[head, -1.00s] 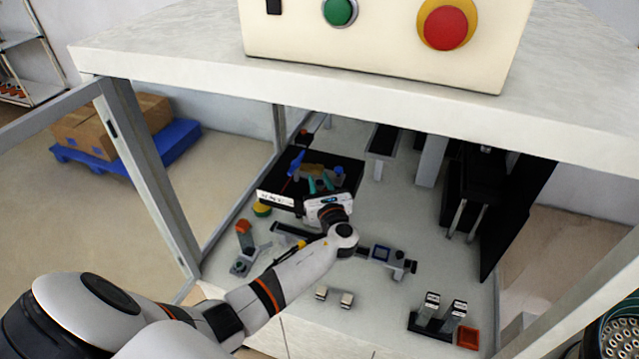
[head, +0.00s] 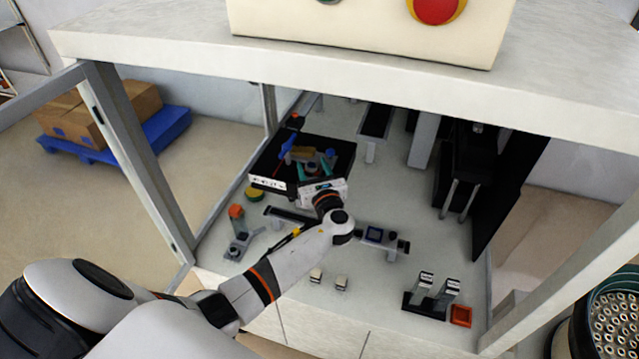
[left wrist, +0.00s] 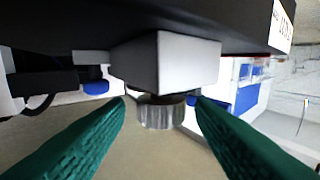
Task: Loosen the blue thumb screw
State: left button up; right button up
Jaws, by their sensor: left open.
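My left gripper (head: 314,168) reaches the black unit (head: 262,181) inside the enclosure; its green fingers are open. In the left wrist view the fingers (left wrist: 160,98) stand on either side of a grey knurled knob (left wrist: 161,114) under a pale block (left wrist: 172,62); contact cannot be told. A small blue knob (left wrist: 95,87) is left of the fingers in that view. In the head view a blue knob (head: 330,153) shows just beyond the fingers, and a blue lever-like part (head: 287,143) is farther left. Which one is the blue thumb screw is not clear. My right gripper is out of view.
Enclosure posts (head: 140,165) flank the opening. A black panel (head: 505,190) stands right. The front floor middle is fairly clear.

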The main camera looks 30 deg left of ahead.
pick_arm(q)
jog(key=b+v, duration=0.2)
jog(key=v, duration=0.8)
jog(key=shift+s+d, duration=0.15)
jog(key=shift+s, duration=0.05)
